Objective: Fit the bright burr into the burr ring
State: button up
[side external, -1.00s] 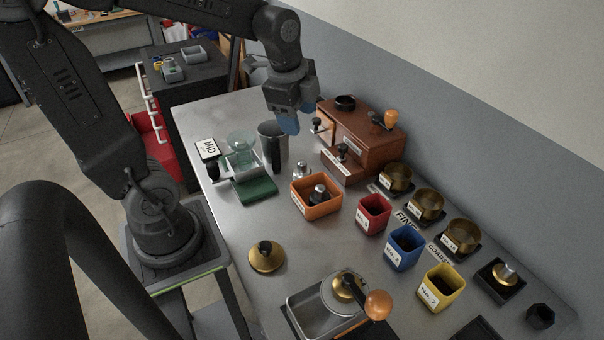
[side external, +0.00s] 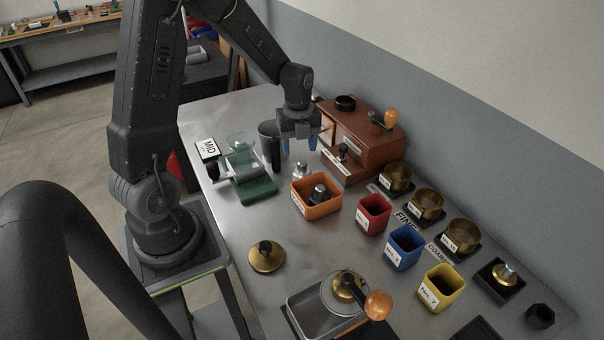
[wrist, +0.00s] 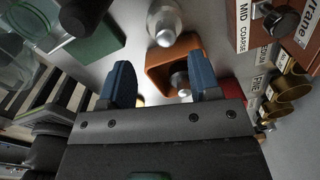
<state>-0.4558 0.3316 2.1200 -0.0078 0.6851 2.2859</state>
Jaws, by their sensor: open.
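A bright silver burr (side external: 300,170) stands upright on the table beside the orange bin (side external: 329,207). It also shows in the wrist view (wrist: 164,24), beyond my fingertips. A second burr (side external: 319,194), darker with a bright top, is inside the orange bin; it shows in the wrist view (wrist: 181,82) between the fingers. My gripper (side external: 299,145) points down just above and behind the bright burr. Its blue fingers are apart and empty, also in the wrist view (wrist: 163,80). A dark ring (side external: 345,102) sits on the brown grinder; I cannot tell whether it is the burr ring.
The brown grinder (side external: 378,150) stands close right of my gripper. A dark cup (side external: 268,135) and a green-based stand (side external: 257,190) are on its left. Red (side external: 373,214), blue (side external: 405,248) and yellow (side external: 439,288) bins run toward the front right.

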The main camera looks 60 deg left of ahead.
aim_at(302, 162)
jog(key=shift+w+f, duration=0.2)
jog(key=shift+f, duration=1.5)
jog(key=shift+w+f, duration=0.15)
jog(key=shift+f, duration=1.5)
jog(key=shift+c, duration=0.4)
grip_shut()
